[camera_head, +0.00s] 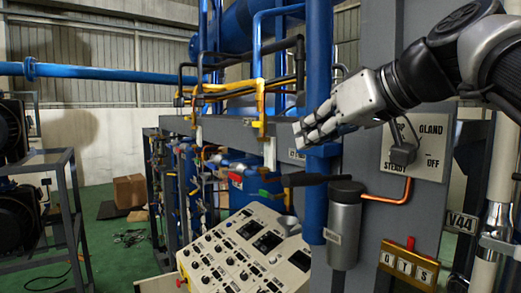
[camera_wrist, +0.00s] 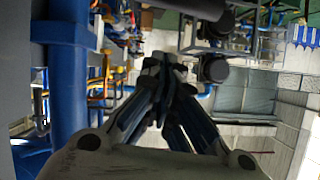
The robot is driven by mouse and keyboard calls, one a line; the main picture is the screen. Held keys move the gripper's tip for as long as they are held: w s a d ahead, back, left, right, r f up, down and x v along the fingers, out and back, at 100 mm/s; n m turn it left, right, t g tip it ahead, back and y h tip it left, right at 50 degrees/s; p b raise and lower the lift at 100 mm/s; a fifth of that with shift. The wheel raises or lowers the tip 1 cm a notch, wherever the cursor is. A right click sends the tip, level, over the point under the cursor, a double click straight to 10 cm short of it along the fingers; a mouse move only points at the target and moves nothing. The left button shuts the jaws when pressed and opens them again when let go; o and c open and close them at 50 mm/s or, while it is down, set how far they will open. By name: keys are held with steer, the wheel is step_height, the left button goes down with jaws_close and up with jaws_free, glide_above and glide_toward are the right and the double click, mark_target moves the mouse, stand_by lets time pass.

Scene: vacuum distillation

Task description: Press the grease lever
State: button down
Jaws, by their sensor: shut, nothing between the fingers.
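The grease lever (camera_head: 302,180) is a black bar that reaches left from the dark cap of a grey cylinder (camera_head: 344,232) in the head view. It looks roughly level. My gripper (camera_head: 305,130) is above the lever in the picture, pointing left and slightly down, with a visible gap between them. The gripper is shut and empty, and its fingers meet in the wrist view (camera_wrist: 164,68). A dark rounded bar (camera_wrist: 190,8) shows at the top of the wrist view; I cannot tell if it is the lever.
A thick blue vertical pipe (camera_head: 319,70) stands just behind my gripper. A copper pipe (camera_head: 385,199) runs right from the cylinder below the gland switch panel (camera_head: 421,150). A sloped control console (camera_head: 245,255) stands below left. Open floor (camera_head: 105,245) lies farther left.

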mark_target(311, 179)
steer(key=shift+s+d+f, duration=0.1)
steer(key=shift+s+f, duration=0.15)
steer(key=shift+f, duration=0.3)
steer(key=shift+s+f, duration=0.2)
steer(key=shift+f, duration=0.35)
steer(key=shift+s+f, duration=0.1)
steer(key=shift+f, duration=0.45)
steer(key=shift+s, duration=0.15)
step_height(311, 179, down, 8)
steer(key=a+n+t+h+b, duration=0.1)
steer(key=n+h+b, duration=0.1)
steer(key=b, duration=1)
steer(key=shift+s+a+n+b, duration=0.15)
steer(key=shift+s+n+b, duration=0.15)
steer(key=shift+n+b, duration=0.1)
